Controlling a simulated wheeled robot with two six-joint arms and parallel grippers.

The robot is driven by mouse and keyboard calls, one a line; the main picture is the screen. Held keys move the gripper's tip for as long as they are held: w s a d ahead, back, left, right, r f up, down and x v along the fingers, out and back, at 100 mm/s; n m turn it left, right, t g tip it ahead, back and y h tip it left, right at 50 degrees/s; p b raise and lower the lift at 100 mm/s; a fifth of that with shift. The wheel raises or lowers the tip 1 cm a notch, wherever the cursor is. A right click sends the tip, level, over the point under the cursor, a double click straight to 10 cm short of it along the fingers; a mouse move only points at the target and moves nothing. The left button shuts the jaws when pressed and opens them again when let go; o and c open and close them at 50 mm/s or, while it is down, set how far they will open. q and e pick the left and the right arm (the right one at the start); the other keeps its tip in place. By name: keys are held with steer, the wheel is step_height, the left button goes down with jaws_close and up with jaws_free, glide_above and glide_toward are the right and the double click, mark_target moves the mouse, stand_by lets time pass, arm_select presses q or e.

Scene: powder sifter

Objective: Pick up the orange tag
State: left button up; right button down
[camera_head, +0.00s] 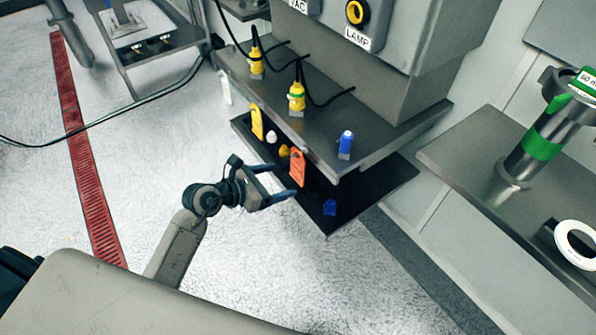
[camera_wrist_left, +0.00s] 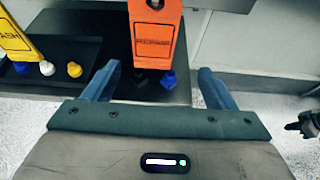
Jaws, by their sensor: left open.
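The orange tag (camera_head: 297,169) hangs at the front edge of the grey shelf. In the left wrist view the orange tag (camera_wrist_left: 153,40) hangs upright with a black-framed label reading REPAIR. My left gripper (camera_head: 284,182) is open beside the tag in the head view. In the wrist view its two blue fingers (camera_wrist_left: 156,82) point toward the tag, one to each side of its lower end. The tag looks a little beyond the fingertips, and I see no contact.
A yellow tag (camera_head: 257,122) hangs left of the orange one. Below is a black tray (camera_head: 362,198) with small white, yellow and blue pieces. Yellow plugs (camera_head: 297,97) and a blue one (camera_head: 345,145) stand on the shelf (camera_head: 330,115). A steel table (camera_head: 470,165) is at right.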

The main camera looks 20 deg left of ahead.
mark_target(296, 174)
arm_select(q)
steer(key=x, duration=0.4)
steer(key=shift+w+d+f, duration=0.1)
steer(key=shift+w, duration=0.3)
steer(key=x, duration=0.5)
steer(key=shift+w+a+f+p, duration=0.15)
steer(key=shift+a+p, duration=0.2)
steer(key=shift+p, duration=0.05)
steer(key=shift+w+d+f, duration=0.1)
steer(key=shift+w+d, duration=0.05)
steer(key=shift+c, duration=0.7)
steer(key=c, duration=0.7)
steer(key=shift+c, duration=1.1)
arm_select(e)
steer(key=shift+s+f, duration=0.25)
steer(key=shift+f, duration=0.3)
steer(key=shift+s+f, duration=0.25)
steer(key=shift+f, duration=0.3)
